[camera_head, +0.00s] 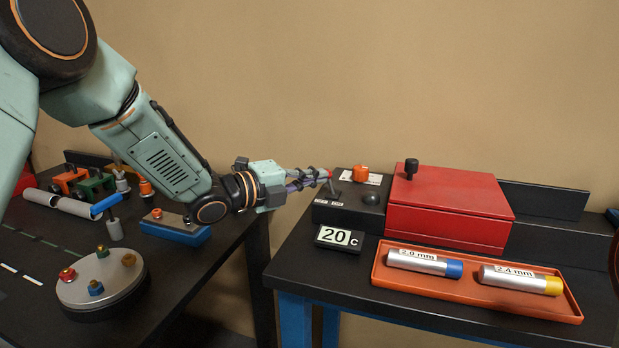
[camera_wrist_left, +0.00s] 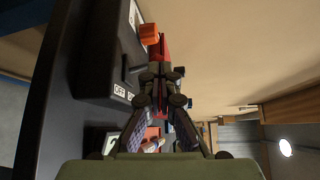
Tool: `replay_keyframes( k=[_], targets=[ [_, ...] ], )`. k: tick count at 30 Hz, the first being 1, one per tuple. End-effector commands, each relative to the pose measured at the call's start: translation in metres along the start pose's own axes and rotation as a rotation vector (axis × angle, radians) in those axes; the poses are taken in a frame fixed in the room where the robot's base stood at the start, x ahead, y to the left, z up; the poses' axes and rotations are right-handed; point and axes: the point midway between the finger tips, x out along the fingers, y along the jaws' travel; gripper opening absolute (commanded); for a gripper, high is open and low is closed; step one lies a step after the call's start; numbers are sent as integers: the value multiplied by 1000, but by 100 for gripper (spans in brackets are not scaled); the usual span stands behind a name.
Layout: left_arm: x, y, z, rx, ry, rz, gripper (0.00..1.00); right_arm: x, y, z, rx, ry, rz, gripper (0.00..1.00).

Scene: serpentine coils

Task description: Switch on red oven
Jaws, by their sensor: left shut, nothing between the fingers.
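The red oven (camera_head: 450,205) is a red box with a lid and a black knob on top, on the right table. Left of it is a black control box (camera_head: 335,215) with an orange knob (camera_head: 361,173), a dark round knob (camera_head: 371,198) and small white labels. One label reads OFF in the wrist view (camera_wrist_left: 119,90). A display (camera_head: 339,238) in front reads 20 C. My left gripper (camera_head: 328,174) is shut and empty, its tips at the control box's left back part, left of the orange knob. A red tip at the fingers may be a lever; I cannot tell whether they touch it.
An orange tray (camera_head: 478,307) with two silver cylinders, marked 2.0 mm and 2.4 mm, lies in front of the oven. The left table holds a round grey disc (camera_head: 100,280) with coloured knobs, and a blue block (camera_head: 175,230). A gap separates the tables.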

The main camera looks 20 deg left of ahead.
Motion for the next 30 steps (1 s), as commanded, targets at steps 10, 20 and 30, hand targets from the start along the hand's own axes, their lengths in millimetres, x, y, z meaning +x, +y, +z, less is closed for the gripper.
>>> replay_keyframes(
  k=[10,20,30],
  targets=[
    [6,-10,-9,160,1,115,0,-7,0,0,0,0,0,0],
    [15,-14,-21,370,2,266,0,-2,0,0,0,0,0,0],
    [18,-15,-25,405,0,296,0,2,0,0,0,0,0,0]
  ],
)
